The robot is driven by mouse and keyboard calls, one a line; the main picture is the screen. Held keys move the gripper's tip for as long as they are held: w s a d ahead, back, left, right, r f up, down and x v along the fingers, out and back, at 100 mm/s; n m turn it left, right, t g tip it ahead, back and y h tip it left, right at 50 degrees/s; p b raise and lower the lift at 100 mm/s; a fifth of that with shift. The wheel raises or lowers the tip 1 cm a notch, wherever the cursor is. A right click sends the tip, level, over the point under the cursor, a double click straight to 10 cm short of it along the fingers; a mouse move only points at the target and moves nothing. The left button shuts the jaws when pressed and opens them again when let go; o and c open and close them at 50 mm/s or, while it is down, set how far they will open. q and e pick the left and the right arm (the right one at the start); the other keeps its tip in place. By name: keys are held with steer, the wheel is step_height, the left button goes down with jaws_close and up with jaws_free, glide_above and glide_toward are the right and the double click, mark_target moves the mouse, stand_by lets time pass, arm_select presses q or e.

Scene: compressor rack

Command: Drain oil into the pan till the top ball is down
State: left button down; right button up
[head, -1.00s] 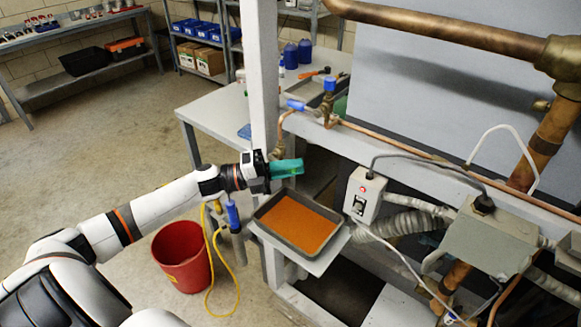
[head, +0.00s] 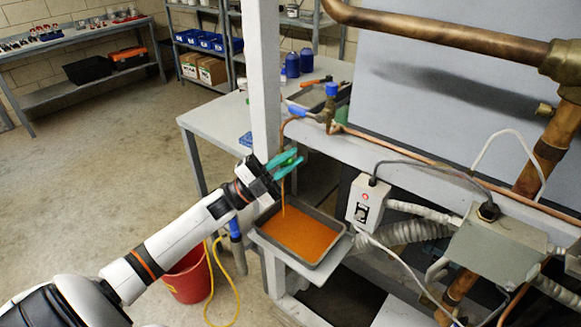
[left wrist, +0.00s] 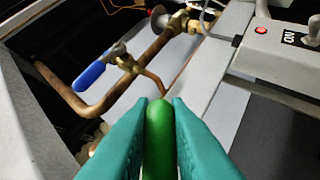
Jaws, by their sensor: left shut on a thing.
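My left gripper (head: 290,167) has teal fingers and is shut on a green handle (left wrist: 160,140), whose green also shows between the fingers in the head view (head: 291,157). Below it sits the grey pan (head: 335,258), holding orange-brown oil (head: 300,235). A thin orange stream (head: 283,200) runs down from behind the gripper into the pan. The copper drain pipe (head: 283,135) comes down behind the gripper, so its end is hidden. I cannot make out the top ball in either view. My right gripper is not in view.
A blue-handled valve (head: 300,110) sits on the pipe above; its handle shows in the left wrist view (left wrist: 92,74). A switch box (head: 368,200) stands right of the pan. A red bucket (head: 187,280) and yellow hose (head: 225,270) are on the floor, left of the pan.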

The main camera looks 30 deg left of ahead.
arm_select(q)
steer(key=shift+a+r+n+t+y, duration=0.25)
steer(key=shift+n+t+y, duration=0.15)
steer(key=shift+n+t, duration=0.5)
steer(key=shift+a+r+n+t+y, duration=0.2)
steer(key=shift+n+t+y, duration=0.25)
steer(key=shift+n, duration=0.75)
steer(key=shift+t, duration=0.25)
steer(key=c, duration=1.4)
jaws_free()
steer(key=shift+s+a+f, duration=0.2)
steer(key=shift+s+f, duration=0.05)
steer(key=shift+f, duration=0.1)
steer(key=b+v, duration=0.3)
steer(key=v, duration=0.8)
